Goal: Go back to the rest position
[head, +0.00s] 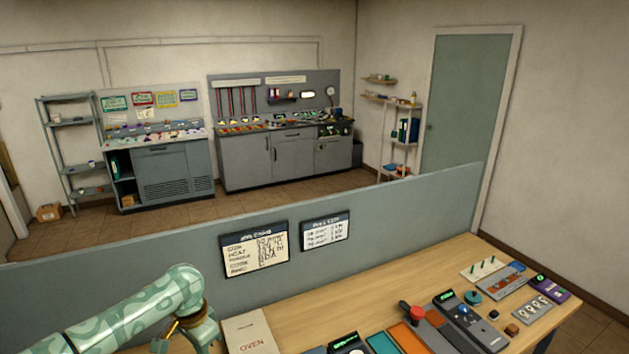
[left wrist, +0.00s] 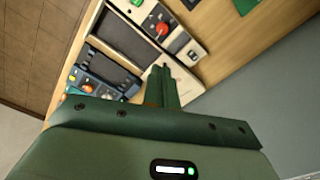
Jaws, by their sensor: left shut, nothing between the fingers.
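My left arm comes in from the left in the head view, patterned in pale green. Its gripper (head: 190,342) hangs at the bottom edge of the picture, just left of a beige box marked OVEN (head: 250,334). In the left wrist view the two dark green fingers (left wrist: 161,72) are together with nothing between them. They point over the wooden table at a pale panel. My right gripper shows in neither view.
A wooden table (head: 440,262) carries several devices toward the right, among them a red lever (head: 411,313) and a purple box (head: 549,287). A grey-green partition (head: 400,205) with two notices stands behind it. The left wrist view shows a red knob (left wrist: 162,29) and a dark device (left wrist: 103,74).

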